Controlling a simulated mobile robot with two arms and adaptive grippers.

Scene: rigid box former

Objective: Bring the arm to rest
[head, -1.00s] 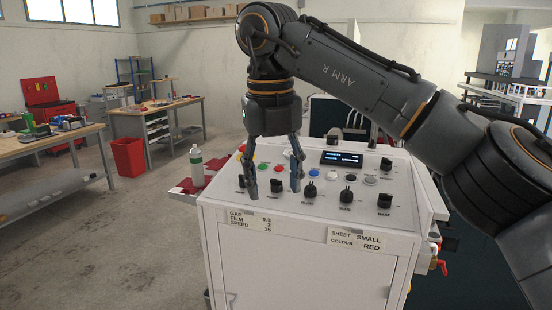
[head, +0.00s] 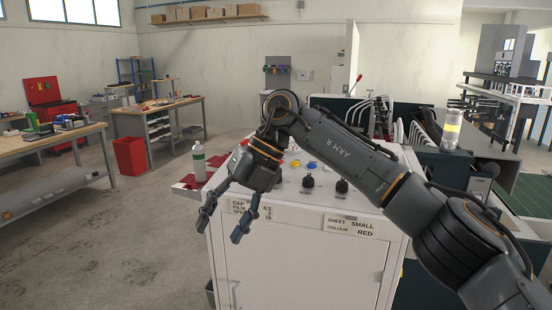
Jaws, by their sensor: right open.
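My right gripper (head: 220,228) is open and empty. Its two dark fingers point down and to the left, in front of the upper left front of the white control cabinet (head: 300,262). My right arm reaches in from the lower right, low across the cabinet's top, and hides much of the control panel. A blue button (head: 311,165) and dark knobs (head: 308,182) still show beside the arm. Labels on the cabinet front read SHEET SMALL, COLOUR RED (head: 350,227); the gap, film and speed label is partly hidden by the gripper. My left gripper is not in view.
A white bottle with a green label (head: 199,162) stands on a red and white surface just left of the cabinet. Machine parts and a clear cylinder with a yellow band (head: 451,130) stand behind right. A red bin (head: 129,157) and workbenches are at left. The floor at front left is clear.

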